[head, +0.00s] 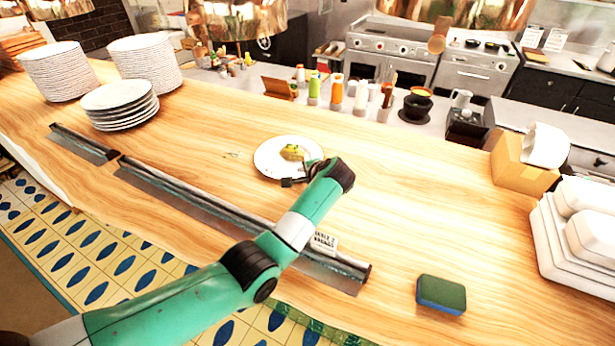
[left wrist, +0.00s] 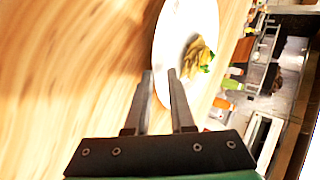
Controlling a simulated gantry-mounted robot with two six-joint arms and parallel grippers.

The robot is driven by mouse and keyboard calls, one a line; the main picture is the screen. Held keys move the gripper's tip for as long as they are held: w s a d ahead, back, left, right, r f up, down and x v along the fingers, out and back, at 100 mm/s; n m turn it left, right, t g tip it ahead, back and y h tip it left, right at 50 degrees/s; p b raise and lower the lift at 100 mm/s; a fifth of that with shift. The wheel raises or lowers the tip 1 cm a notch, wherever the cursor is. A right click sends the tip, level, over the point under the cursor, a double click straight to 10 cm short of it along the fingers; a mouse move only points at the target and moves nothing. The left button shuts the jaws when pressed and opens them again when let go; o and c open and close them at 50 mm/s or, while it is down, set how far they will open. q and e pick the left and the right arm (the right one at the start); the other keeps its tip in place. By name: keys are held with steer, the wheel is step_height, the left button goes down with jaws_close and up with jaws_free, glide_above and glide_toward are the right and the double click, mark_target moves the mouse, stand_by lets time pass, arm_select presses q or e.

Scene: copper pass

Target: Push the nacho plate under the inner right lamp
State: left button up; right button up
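The white nacho plate (head: 268,158) lies on the wooden counter, with a small yellow-green heap of food (head: 292,152) on it. It also shows in the left wrist view (left wrist: 170,35), just beyond the fingertips. My left gripper (head: 300,181) is at the plate's near right edge in the head view. In the left wrist view my left gripper (left wrist: 160,73) has its fingers apart with nothing between them; touching the rim cannot be told. Copper lamps hang along the top: left (head: 55,8), middle (head: 238,18) and right (head: 460,12). My right gripper is out of view.
Plate stacks (head: 120,104) stand at the left. A metal rail (head: 200,200) runs along the near side. A green-blue sponge (head: 441,295) lies at the front right, white dishes (head: 575,235) and a wooden box (head: 522,170) at the right. The counter right of the plate is clear.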

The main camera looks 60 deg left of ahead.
arm_select(q)
steer(key=shift+a+f, duration=0.1)
steer(key=shift+c, duration=0.4)
jaws_close()
stand_by(1.1)
